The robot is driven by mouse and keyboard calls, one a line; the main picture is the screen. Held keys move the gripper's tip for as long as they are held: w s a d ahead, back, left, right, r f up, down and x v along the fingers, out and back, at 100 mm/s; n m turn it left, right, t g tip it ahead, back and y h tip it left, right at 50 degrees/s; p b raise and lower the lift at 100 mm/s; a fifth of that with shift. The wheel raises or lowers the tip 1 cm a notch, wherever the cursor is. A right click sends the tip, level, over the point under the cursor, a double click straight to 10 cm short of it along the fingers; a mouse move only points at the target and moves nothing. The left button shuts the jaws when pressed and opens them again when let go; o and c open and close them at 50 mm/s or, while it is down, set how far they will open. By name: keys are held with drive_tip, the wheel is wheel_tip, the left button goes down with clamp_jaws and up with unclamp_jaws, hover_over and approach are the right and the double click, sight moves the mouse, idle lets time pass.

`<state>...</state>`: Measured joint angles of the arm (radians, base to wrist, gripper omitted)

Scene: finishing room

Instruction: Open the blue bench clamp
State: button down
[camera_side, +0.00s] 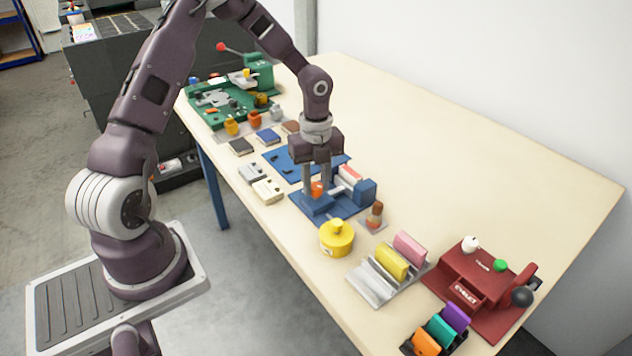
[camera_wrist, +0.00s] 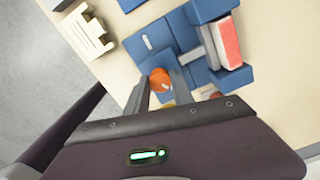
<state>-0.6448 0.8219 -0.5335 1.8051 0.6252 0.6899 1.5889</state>
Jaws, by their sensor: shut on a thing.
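The blue bench clamp (camera_side: 365,193) stands on the table under my gripper, and it also shows in the wrist view (camera_wrist: 233,78). It has blue blocks and a grey plate. A red and white piece (camera_side: 349,174) sits between its blocks, and it also shows in the wrist view (camera_wrist: 228,42). An orange knob (camera_wrist: 159,77) is on the clamp's near side. My gripper (camera_side: 318,192) points down with its fingers on both sides of this knob, shut on it, as the wrist view (camera_wrist: 160,88) also shows. The fingers hide part of the knob and clamp.
A yellow round pot (camera_side: 337,240) and a small brown and orange item (camera_side: 375,215) stand close in front. A grey rack (camera_side: 377,285) and a red device (camera_side: 480,285) are farther right.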

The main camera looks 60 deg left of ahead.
drive_tip(key=n, duration=1.2)
drive_tip(key=shift+n, duration=0.3)
drive_tip(key=n, duration=0.3)
drive_tip(key=shift+n, duration=0.4)
drive_tip(key=n, duration=1.3)
drive_tip(key=shift+n, duration=0.4)
